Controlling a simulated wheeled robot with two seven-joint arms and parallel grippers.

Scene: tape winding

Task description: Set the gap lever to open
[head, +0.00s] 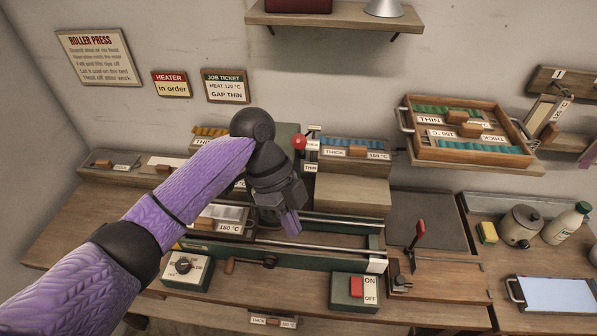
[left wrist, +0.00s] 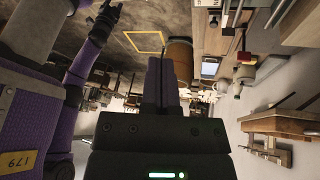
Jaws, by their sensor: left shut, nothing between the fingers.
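The gap lever shows as a red ball knob (head: 299,142) at the back of the roller press, just left of an upright label plate (head: 311,146). The ball is about level with the plate's middle label; a lower label reads THIN. The top label is too small to read. My left gripper (head: 290,222) is shut and empty, pointing down over the press (head: 335,228), below and in front of the knob and apart from it. Its shut fingers (left wrist: 161,82) also show in the left wrist view. A purple arm there, likely my right, ends in a dark blurred hand (left wrist: 106,14).
A red-handled lever (head: 420,230) stands right of the press. An ON/OFF switch box (head: 352,292) and a dial box (head: 186,268) are at the front. Strip bins (head: 355,152) and a wooden block (head: 352,195) lie behind the press. The job ticket (head: 226,86) reads GAP THIN.

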